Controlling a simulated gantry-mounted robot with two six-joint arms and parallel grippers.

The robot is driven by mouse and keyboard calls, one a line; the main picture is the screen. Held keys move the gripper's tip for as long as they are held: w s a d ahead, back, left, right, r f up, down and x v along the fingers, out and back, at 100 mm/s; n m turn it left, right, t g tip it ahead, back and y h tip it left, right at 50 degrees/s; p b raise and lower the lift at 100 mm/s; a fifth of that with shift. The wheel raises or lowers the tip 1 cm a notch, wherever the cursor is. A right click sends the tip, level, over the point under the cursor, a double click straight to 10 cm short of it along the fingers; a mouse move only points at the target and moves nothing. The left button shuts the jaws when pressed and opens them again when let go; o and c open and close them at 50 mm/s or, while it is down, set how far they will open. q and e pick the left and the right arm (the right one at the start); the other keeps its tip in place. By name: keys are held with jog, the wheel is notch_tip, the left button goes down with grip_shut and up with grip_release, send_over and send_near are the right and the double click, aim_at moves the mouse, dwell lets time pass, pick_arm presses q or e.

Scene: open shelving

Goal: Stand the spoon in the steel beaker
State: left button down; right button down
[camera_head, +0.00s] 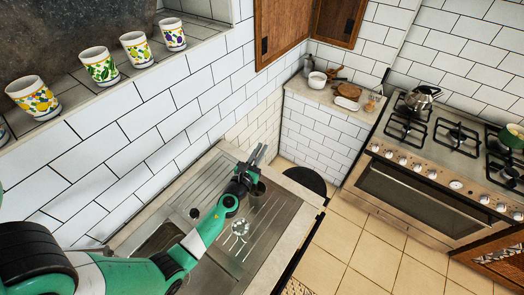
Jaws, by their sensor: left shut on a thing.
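My left gripper (257,155) is over the far end of the steel draining board (225,191). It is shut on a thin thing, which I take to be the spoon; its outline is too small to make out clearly. The steel beaker (259,189) appears as a small dark round shape right beside and partly behind the gripper's wrist. I cannot tell whether the spoon is inside the beaker or above it. My right gripper is not in view.
A clear glass-like item (240,229) stands on the draining board near my left forearm. The sink bowl (158,242) is closer to me. Patterned cups (136,49) line the ledge at left. A stove (440,165) stands at right.

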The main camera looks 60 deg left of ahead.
pick_arm(q)
notch_tip(320, 180, down, 13)
jog(key=b, duration=1.2)
jog(key=shift+b, duration=0.3)
jog(key=c, duration=0.8)
grip_release()
jog(key=shift+c, duration=0.2)
jog(key=v, duration=1.1)
jog(key=shift+s+d+p, duration=0.15)
jog(key=shift+d+p, duration=0.1)
jog(key=shift+p, duration=0.15)
